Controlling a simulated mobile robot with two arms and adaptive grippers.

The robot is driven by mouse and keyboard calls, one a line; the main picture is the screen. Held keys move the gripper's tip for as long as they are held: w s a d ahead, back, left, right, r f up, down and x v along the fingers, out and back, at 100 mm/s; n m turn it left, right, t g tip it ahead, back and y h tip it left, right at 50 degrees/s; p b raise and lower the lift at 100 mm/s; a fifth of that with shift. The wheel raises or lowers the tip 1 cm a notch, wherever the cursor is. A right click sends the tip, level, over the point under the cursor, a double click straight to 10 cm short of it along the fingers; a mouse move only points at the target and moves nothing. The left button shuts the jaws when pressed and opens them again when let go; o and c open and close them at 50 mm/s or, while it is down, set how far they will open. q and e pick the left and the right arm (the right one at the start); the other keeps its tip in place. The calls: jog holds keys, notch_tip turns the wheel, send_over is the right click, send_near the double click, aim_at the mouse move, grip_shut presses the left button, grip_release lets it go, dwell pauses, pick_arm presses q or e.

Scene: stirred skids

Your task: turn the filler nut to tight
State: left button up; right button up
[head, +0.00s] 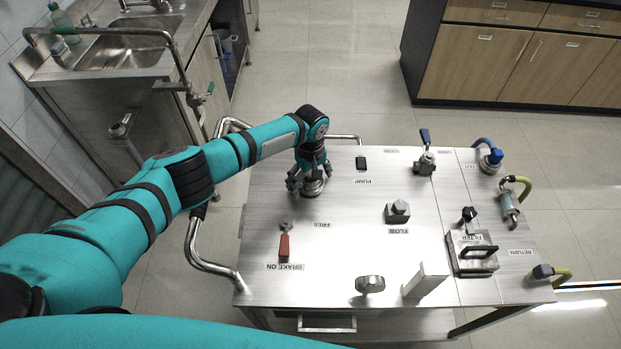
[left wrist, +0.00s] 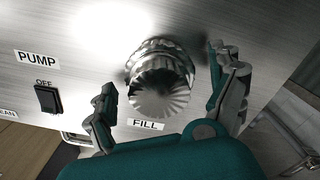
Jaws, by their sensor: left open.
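The filler nut (left wrist: 160,85) is a shiny fluted metal knob on a wider ribbed metal collar, above a FILL label (left wrist: 145,124) in the left wrist view. In the head view the metal nut (head: 314,188) shows partly under my left gripper (head: 307,182). My left gripper (left wrist: 163,85) is open, with one finger on each side of the nut. Gaps show between the fingers and the nut, so I see no grip on it. The nut's tight mark is not legible. My right gripper is out of view.
The steel cart top (head: 345,250) carries a red brake lever (head: 284,243), a flow knob (head: 398,210), a filter box (head: 471,252) and an upright plate (head: 426,280). The black pump switch (left wrist: 47,98) is left of the nut. The cart's middle has bare room.

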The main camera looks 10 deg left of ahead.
pick_arm(q)
jog(key=shift+c, duration=0.4)
jog(key=c, duration=1.1)
jog(key=shift+c, duration=0.2)
jog(key=shift+m, duration=6.2)
jog(key=shift+d+m, duration=0.1)
jog(key=shift+m, duration=6.1)
